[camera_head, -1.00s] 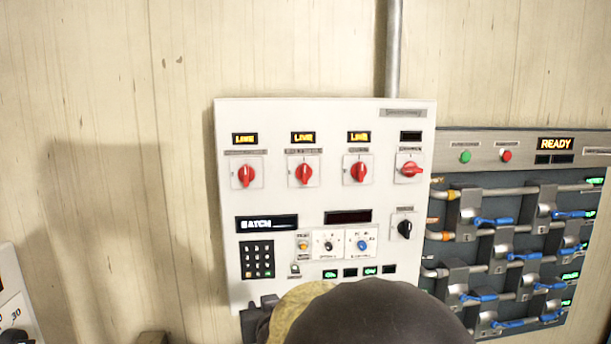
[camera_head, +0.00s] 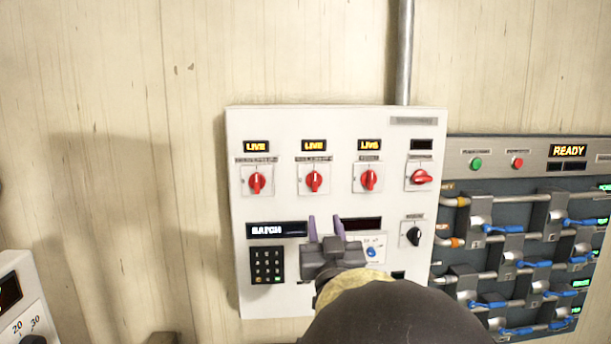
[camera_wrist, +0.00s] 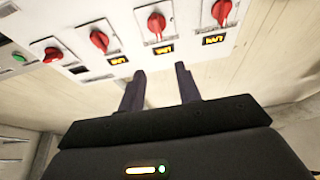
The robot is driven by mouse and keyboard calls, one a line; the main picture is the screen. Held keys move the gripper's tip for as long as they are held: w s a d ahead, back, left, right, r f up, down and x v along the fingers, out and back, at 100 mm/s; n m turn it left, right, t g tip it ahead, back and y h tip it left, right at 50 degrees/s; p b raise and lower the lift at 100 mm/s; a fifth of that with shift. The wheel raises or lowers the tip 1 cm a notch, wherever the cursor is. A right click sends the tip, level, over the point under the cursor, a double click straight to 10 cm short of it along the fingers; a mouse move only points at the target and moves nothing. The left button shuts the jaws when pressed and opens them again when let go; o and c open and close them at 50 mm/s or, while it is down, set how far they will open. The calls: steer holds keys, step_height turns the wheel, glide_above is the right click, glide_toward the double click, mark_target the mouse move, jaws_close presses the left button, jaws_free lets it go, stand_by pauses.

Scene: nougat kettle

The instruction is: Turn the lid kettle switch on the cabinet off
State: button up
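The white cabinet (camera_head: 290,215) hangs on the wall with a row of red rotary switches. The left switch (camera_head: 257,182), second switch (camera_head: 314,181) and third switch (camera_head: 369,180) have upright handles under lit LIVE displays. The right switch (camera_head: 420,178) has its handle sideways under a dark display. The name plates are too small to read, so I cannot tell which is the lid kettle switch. My gripper (camera_head: 326,224) is open and empty, in front of the cabinet below the second and third switches. In the wrist view its fingers (camera_wrist: 160,72) are apart, with the red switches beyond them.
A black rotary switch (camera_head: 414,237), keypad (camera_head: 267,264) and blue knob (camera_head: 372,252) are lower on the cabinet. A grey panel (camera_head: 490,160) with pipes and blue levers stands close at the right. A grey conduit (camera_head: 404,50) runs up the wall. Bare wall lies left.

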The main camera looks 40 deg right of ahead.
mark_target(315, 175)
steer(key=p+x, duration=0.8)
steer(key=x, duration=0.8)
steer(key=shift+w+d, duration=0.25)
steer(key=shift+w, duration=0.05)
steer(key=shift+f, duration=0.1)
jaws_close()
